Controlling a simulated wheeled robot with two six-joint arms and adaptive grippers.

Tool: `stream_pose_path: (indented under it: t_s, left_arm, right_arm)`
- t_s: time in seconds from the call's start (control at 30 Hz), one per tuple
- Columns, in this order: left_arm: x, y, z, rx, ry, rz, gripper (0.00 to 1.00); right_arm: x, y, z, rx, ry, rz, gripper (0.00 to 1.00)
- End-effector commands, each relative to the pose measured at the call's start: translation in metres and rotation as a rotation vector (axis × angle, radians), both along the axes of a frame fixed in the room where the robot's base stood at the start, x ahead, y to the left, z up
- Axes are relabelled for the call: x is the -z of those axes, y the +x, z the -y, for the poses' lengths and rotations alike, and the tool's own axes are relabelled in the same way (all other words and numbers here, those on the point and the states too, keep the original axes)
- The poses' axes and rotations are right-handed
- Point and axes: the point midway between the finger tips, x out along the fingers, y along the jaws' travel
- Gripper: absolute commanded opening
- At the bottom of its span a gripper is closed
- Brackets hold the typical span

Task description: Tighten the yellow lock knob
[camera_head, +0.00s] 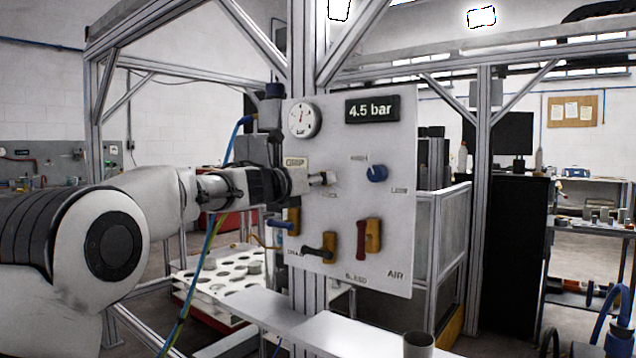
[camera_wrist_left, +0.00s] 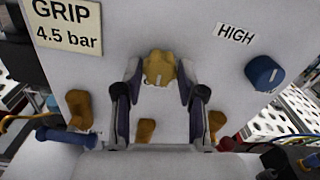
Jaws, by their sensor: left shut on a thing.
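The yellow lock knob (camera_wrist_left: 157,69) sits on the white panel, between the fingertips of my left gripper (camera_wrist_left: 160,76) in the left wrist view. The gripper is shut on it, a finger on each side. In the head view my left gripper (camera_head: 322,180) reaches the panel (camera_head: 340,130) from the left, and it hides the yellow knob there. My right gripper is in neither view.
A blue knob (camera_head: 376,173) is right of my gripper, by a HIGH label (camera_wrist_left: 235,34). Below are a red-handled valve (camera_head: 362,239), a black-handled valve (camera_head: 318,251) and a blue-handled valve (camera_wrist_left: 66,137). A gauge (camera_head: 303,119) and a 4.5 bar display (camera_head: 371,109) are above.

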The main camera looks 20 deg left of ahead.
Motion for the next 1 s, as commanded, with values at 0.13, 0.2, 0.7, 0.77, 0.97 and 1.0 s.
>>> stream_pose_path:
  t_s: [0.13, 0.2, 0.7, 0.77, 0.97, 1.0]
  left_arm:
    - [0.005, 0.001, 0.001, 0.002, 0.004, -0.007, 0.04]
    - [0.005, 0.001, 0.001, 0.002, 0.004, -0.007, 0.04]
    - [0.001, -0.002, -0.001, 0.001, 0.001, -0.002, 0.64]
    - [0.000, -0.006, -0.003, 0.001, 0.000, -0.002, 0.64]
    - [0.000, -0.044, -0.017, 0.000, -0.004, -0.003, 0.64]
    - [0.000, -0.054, -0.020, 0.001, -0.005, -0.004, 0.64]
  right_arm:
    - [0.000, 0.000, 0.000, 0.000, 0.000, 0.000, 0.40]
    - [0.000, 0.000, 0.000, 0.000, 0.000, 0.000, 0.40]
    - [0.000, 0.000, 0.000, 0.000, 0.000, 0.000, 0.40]
    - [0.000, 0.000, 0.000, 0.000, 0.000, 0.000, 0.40]
    - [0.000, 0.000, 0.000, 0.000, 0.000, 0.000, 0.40]
    - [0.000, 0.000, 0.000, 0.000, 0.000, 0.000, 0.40]
